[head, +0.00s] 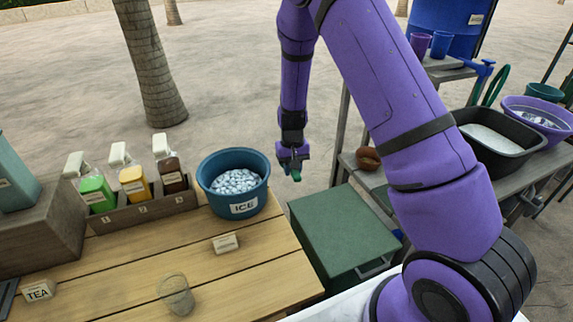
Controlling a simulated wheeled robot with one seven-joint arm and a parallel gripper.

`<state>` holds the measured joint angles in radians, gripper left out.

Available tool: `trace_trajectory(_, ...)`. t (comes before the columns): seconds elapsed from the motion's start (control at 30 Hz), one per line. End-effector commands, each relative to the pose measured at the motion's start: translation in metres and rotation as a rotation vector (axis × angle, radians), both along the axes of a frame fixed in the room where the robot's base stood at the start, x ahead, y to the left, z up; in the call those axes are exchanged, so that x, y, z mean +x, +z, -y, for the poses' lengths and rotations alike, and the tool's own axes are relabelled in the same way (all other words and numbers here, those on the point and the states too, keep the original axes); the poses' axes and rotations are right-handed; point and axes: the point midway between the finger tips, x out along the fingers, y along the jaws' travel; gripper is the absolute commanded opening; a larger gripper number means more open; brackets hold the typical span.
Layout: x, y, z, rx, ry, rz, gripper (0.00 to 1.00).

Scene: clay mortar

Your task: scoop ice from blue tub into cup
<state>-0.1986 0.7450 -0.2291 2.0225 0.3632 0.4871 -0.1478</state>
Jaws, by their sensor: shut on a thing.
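The blue tub (234,207) labelled ICE stands on the wooden table and holds many pale ice cubes (236,181). A clear, see-through cup (176,295) stands near the table's front edge. My gripper (294,166) is just right of the tub, apart from it, above the gap between the table and a green box. It points down and is shut on a small dark green thing (296,177). Most of that thing is hidden or too small to make out, so I cannot tell whether it is a scoop.
A wooden rack (145,211) with green, yellow and brown bottles stands left of the tub. A small label block (226,244) lies in front of it. The green-lidded box (343,229) is right of the table. A side counter holds a black basin (500,140) and a purple bowl (548,130).

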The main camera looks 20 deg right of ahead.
Motion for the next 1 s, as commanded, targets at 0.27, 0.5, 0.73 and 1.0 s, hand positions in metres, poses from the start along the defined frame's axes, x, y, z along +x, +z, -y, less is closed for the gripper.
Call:
trace_trajectory(0.27, -0.003, -0.0103, 0.0112, 0.011, 0.164, -0.008, 0.04)
trace_trajectory(0.5, -0.0051, -0.0122, 0.0112, 0.012, 0.158, -0.02, 0.04)
trace_trajectory(0.73, -0.0055, -0.0124, 0.011, 0.012, 0.158, -0.022, 0.04)
trace_trajectory(1.0, -0.0039, -0.0108, 0.0109, 0.011, 0.157, -0.014, 0.04)
